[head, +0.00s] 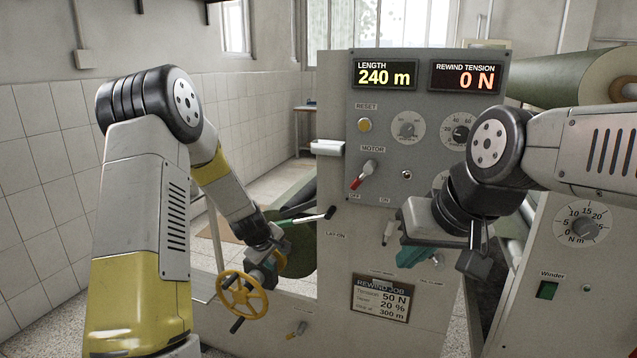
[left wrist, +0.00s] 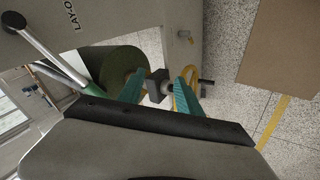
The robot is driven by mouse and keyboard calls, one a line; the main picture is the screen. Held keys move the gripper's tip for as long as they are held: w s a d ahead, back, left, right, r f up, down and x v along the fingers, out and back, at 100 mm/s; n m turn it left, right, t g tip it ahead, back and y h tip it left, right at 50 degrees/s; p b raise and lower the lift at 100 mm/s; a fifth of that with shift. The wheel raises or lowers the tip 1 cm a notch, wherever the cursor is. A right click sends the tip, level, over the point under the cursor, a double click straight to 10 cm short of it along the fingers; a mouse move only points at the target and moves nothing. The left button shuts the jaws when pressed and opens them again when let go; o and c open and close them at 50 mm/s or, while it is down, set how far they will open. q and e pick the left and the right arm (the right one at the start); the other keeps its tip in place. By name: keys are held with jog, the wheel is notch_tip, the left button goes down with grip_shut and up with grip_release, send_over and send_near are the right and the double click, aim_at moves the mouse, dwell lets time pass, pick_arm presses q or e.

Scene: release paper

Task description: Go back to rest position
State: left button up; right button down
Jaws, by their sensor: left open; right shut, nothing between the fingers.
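My left gripper (head: 270,252) is low at left centre in the head view, beside the yellow handwheel (head: 243,295) and behind it or level with it; the exact gap is unclear. In the left wrist view its two teal fingers (left wrist: 160,92) stand apart, with a dark block (left wrist: 157,80) showing between them and the yellow wheel (left wrist: 186,82) beyond. Whether they touch the block cannot be told. My right gripper (head: 413,254) is shut and empty in front of the lower grey panel, partly hidden by its own wrist.
The grey control panel (head: 432,118) reads 240 m and 0 N. A red motor lever (head: 362,175) and a black-knobbed lay-on lever (head: 312,216) stick out. A job card (head: 381,299) hangs below. A large roll (head: 570,80) is at right. Floor is clear at left.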

pick_arm(q)
jog(key=s+d+r+m+h, duration=0.1)
jog(key=s+r+m, duration=0.2)
jog(key=s+r, duration=0.55)
jog(key=s+r+m, duration=0.3)
jog(key=s+r, duration=0.2)
jog(key=r, duration=0.6)
jog(key=s+a+r+m, duration=0.1)
jog(key=s+r+m, duration=0.1)
jog(key=s, duration=0.8)
jog(key=s+a+r+m, duration=0.1)
jog(key=s+r+m, duration=0.1)
jog(key=s, duration=0.9)
jog(key=shift+a+r+m+g, duration=0.15)
jog(key=shift+r+m+g, duration=0.15)
jog(key=shift+r, duration=0.45)
